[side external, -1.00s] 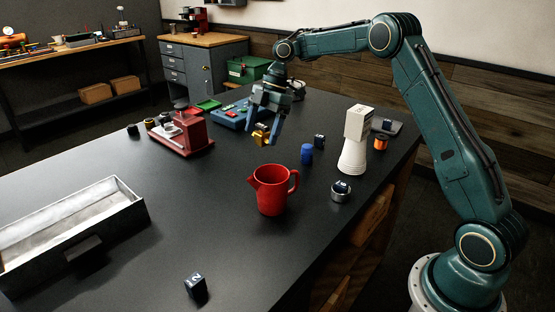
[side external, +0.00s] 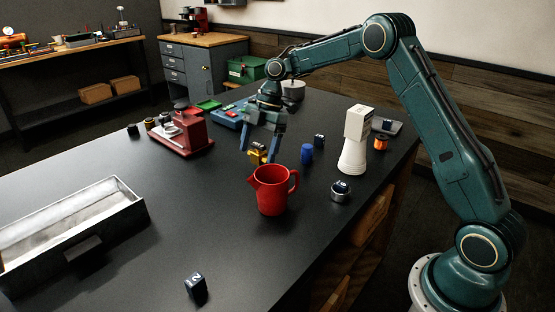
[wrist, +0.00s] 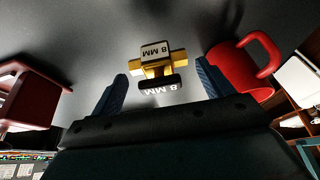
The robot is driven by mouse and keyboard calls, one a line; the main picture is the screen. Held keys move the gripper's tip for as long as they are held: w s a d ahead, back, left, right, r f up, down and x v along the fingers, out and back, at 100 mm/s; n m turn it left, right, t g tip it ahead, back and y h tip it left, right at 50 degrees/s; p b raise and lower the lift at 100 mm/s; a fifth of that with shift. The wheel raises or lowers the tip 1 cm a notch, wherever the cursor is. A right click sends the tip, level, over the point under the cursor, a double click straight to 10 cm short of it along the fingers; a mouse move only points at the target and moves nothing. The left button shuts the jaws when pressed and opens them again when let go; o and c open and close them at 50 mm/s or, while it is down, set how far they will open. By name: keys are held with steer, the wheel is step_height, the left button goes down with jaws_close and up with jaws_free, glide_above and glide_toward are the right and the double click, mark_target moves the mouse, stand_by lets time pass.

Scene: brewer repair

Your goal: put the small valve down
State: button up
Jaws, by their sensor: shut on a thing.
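The small valve is a brass-yellow piece (side external: 257,148) with dark parts, low over the dark bench top, behind the red jug in the side view. In the wrist view the valve (wrist: 155,68) shows "8 MM" labels and lies between the two blue fingers. My gripper (side external: 258,157) points down and is shut on the valve. It also shows in the wrist view (wrist: 162,78). I cannot tell whether the valve touches the bench.
A red jug (side external: 272,190) stands close in front of the gripper. A red machine (side external: 182,136) is to the left, a blue cylinder (side external: 306,154) and a white cone-shaped bottle (side external: 352,157) to the right. A grey tray (side external: 118,235) lies front left.

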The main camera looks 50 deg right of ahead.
mark_target(259, 160)
steer(key=shift+f, duration=2)
steer(key=o, duration=1)
steer(key=shift+f, duration=0.15)
steer(key=shift+o, duration=0.2)
steer(key=v, duration=1.2)
